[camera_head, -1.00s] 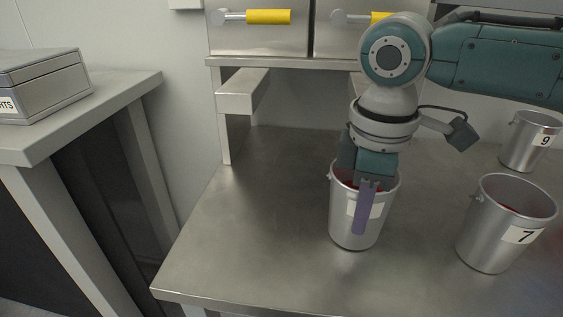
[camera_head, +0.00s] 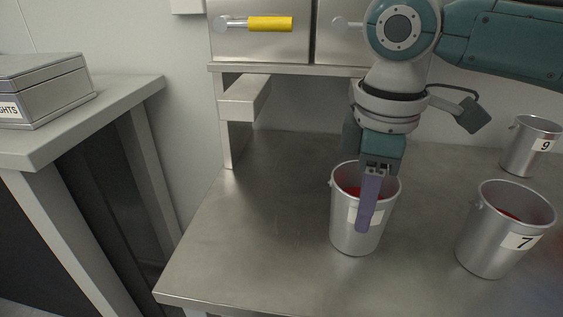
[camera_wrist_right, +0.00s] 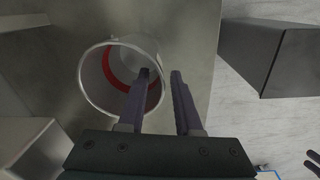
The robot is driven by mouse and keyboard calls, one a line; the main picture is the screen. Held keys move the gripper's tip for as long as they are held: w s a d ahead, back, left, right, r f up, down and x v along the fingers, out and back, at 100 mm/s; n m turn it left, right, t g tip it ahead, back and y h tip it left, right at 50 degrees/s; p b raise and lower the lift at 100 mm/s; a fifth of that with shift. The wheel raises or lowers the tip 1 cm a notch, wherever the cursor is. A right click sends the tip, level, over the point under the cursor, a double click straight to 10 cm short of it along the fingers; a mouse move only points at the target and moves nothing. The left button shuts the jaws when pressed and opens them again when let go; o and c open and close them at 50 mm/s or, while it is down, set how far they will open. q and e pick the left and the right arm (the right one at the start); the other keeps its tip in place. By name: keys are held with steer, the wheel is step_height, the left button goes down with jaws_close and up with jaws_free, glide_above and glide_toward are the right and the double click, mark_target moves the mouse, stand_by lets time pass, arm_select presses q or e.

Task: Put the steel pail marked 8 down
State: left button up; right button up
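A steel pail (camera_head: 343,232) with a red inside stands upright on the steel bench (camera_head: 250,215). A purple finger of my right gripper (camera_head: 369,205) hangs in front of its white label, so I cannot read the number. In the right wrist view the fingers (camera_wrist_right: 160,80) are apart, one over the mouth of the pail (camera_wrist_right: 92,78) and one outside its rim. The rim lies between them, with a gap showing.
A pail marked 7 (camera_head: 490,243) stands to the right, and a pail marked 9 (camera_head: 522,158) stands further back. Drawers with yellow handles (camera_head: 270,24) hang above the bench. The bench left of the middle pail is clear. A grey box (camera_head: 55,95) sits on the left table.

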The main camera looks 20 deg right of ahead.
step_height(320, 180, up, 8)
steer(key=p, duration=0.1)
steer(key=s+a+f+m+t+y, duration=0.1)
steer(key=s+a+f+t+y, duration=0.15)
steer(key=s+a+f, duration=0.7)
steer(key=s+d+m+h, duration=0.2)
steer(key=s+d+m, duration=0.2)
steer(key=s+m, duration=0.2)
steer(key=shift+s+d+r+m+t, duration=0.3)
steer(key=shift+s+r+m+t, duration=0.1)
steer(key=shift+s, duration=0.85)
